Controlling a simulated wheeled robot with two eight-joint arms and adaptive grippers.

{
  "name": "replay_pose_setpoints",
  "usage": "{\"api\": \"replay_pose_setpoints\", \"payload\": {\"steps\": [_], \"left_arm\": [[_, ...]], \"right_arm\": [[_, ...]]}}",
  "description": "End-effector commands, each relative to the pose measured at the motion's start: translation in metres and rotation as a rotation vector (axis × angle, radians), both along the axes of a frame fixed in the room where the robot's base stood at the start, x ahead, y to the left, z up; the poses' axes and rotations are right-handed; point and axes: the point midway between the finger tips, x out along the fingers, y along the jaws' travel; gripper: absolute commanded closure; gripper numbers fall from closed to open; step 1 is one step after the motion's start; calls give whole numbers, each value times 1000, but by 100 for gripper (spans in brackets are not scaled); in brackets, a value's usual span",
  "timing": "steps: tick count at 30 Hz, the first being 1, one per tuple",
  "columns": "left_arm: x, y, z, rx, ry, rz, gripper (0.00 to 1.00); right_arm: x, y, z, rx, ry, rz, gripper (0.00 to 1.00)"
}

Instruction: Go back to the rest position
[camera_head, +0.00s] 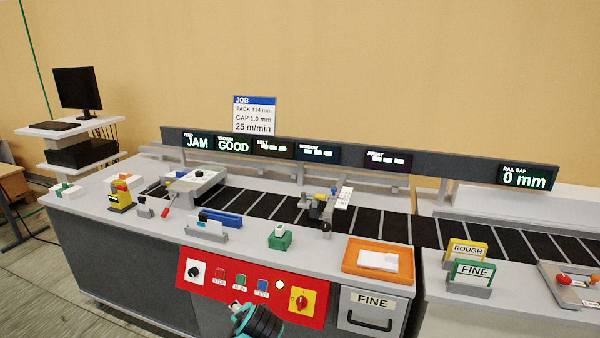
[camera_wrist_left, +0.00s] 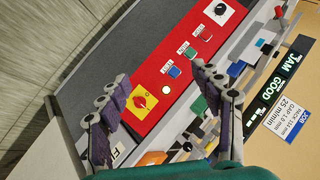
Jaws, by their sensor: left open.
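My left gripper (camera_wrist_left: 160,80) is open in the left wrist view, with its two purple-padded fingers spread apart and nothing between them. Beyond the fingers is the red control panel (camera_wrist_left: 180,62) on the machine's front. In the head view a dark and teal part of my left arm shows at the bottom edge, just in front of the lower edge of the red panel (camera_head: 225,287); the fingers are not clear there. My right gripper is not in view.
The machine counter (camera_head: 130,214) carries an orange tray (camera_head: 350,268) with white sheets, a green block (camera_head: 279,238) and FINE (camera_head: 472,273) and ROUGH (camera_head: 467,250) cards. A FINE drawer (camera_head: 370,315) is right of the panel. Open floor (camera_head: 40,285) lies left.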

Motion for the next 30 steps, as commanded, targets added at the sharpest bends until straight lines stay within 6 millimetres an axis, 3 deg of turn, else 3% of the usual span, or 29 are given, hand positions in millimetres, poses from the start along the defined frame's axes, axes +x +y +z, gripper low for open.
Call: {"api": "replay_pose_setpoints", "payload": {"steps": [1,6,12,15,21,30], "left_arm": [[-21,13,6,-60,3,44,34],[-86,37,14,-280,4,192,34],[-154,46,10,-521,-7,357,34],[-176,46,5,-610,-13,416,34],[-195,44,0,-692,-20,472,34],[-195,44,0,-697,-21,474,34]], "right_arm": [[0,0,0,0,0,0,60],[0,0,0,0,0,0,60],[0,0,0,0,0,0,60],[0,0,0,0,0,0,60],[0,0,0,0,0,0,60],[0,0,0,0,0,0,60]]}}
